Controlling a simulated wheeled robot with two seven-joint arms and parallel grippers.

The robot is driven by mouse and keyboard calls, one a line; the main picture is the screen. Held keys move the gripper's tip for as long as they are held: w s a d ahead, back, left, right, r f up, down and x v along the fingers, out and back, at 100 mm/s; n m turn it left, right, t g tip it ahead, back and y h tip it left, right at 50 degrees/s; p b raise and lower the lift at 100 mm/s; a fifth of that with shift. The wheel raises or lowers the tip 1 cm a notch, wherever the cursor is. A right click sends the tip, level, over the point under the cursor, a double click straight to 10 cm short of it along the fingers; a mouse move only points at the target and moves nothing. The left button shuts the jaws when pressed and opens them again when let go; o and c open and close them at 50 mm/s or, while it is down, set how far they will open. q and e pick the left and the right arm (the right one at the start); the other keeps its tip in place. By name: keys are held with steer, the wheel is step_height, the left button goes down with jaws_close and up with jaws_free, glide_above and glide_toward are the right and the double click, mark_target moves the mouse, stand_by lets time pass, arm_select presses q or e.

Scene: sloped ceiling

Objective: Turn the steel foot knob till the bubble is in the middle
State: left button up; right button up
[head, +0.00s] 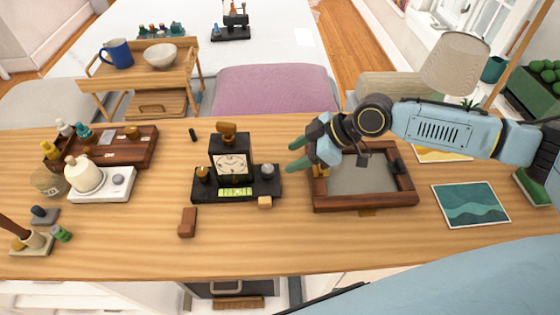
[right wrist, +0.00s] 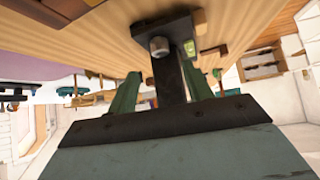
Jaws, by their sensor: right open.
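A black clock stand (head: 212,190) with a cream dial (head: 233,165) stands on the wooden table. A bright green level vial (head: 235,191) is set in its front; the bubble is too small to place. The steel foot knob (head: 267,170) is on the stand's right end, with a brass knob (head: 203,174) on the left end. My right gripper (head: 294,155) is open and empty, just right of the steel knob and apart from it. In the right wrist view the steel knob (right wrist: 158,46) shows ahead, beyond and between the fingertips (right wrist: 159,70). My left gripper is not in view.
A wood-framed tray (head: 362,203) lies under my right forearm. A small wooden block (head: 265,202) sits at the stand's front right corner, and a brown block (head: 187,222) lies front left. A white scale (head: 103,185) stands further left. The table's front middle is clear.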

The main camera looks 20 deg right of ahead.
steer(key=v, duration=0.5)
